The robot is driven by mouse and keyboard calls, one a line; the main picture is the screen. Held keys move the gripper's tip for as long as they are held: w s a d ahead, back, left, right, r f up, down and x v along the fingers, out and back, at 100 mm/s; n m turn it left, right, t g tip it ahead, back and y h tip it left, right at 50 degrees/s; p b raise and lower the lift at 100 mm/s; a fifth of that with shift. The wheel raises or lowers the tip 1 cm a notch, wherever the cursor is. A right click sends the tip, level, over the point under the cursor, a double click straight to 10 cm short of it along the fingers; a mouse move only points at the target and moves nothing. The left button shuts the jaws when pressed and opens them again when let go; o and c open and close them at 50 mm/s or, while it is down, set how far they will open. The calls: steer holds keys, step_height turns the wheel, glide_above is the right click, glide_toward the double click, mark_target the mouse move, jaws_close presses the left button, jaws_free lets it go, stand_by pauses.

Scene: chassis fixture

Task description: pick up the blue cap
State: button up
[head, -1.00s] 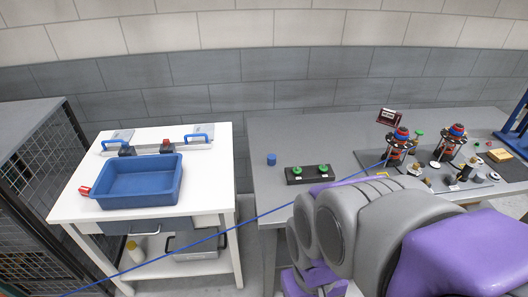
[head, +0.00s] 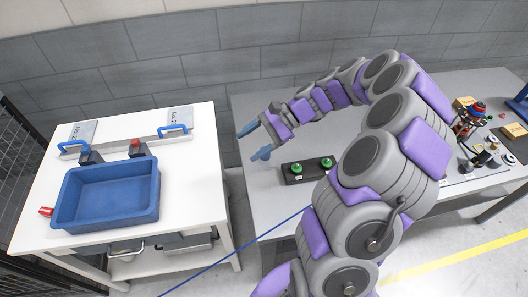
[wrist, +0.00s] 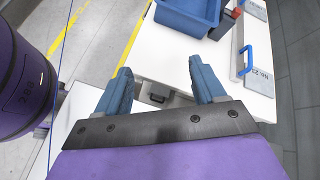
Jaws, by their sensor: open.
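My gripper (head: 255,140) is open above the left end of the grey table, its two blue fingers pointing left. In the wrist view its fingers (wrist: 160,82) are wide apart with nothing between them. I cannot make out the blue cap for certain now. In the earlier head view it is a small blue cylinder standing on the grey table, left of the green-button block. That area now lies behind or close to my lower finger, which has a similar blue colour. The cap does not show in the wrist view.
The black block with green buttons (head: 308,170) stands on the grey table (head: 268,205) near my gripper. A blue bin (head: 108,195) sits on the white table (head: 200,190) to the left, with a gap between the tables. Fixture parts (head: 485,150) stand at the right.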

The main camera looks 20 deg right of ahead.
steer(key=w+d+f+m+t, duration=0.1)
steer(key=d+f+m+t, duration=0.1)
steer(key=d, duration=0.4)
steer(key=d+f+m+t, duration=0.2)
steer(key=d+f+m, duration=0.3)
steer(key=d+f, duration=0.2)
steer(key=w+d+f+m+t, duration=0.1)
steer(key=d+f+m+t, duration=0.1)
steer(key=d, duration=0.4)
steer(key=shift+w+d+f+m+p, duration=0.2)
steer(key=shift+f+m, duration=0.25)
steer(key=shift+f, duration=0.15)
steer(key=shift+w+d+f+m+p, duration=0.1)
steer(key=shift+d+f+m+p, duration=0.1)
steer(key=shift+f+m, duration=0.3)
steer(key=shift+f+t, duration=0.25)
steer(key=shift+t, duration=0.05)
steer(key=b+x, duration=0.1)
steer(key=x, duration=0.4)
steer(key=b+x, duration=0.2)
steer(key=x, duration=0.4)
steer(key=shift+f, duration=0.25)
steer(key=shift+b+x, duration=1.2)
steer(key=shift+x, duration=1.8)
steer(key=shift+w+d, duration=0.1)
steer(key=c, duration=1)
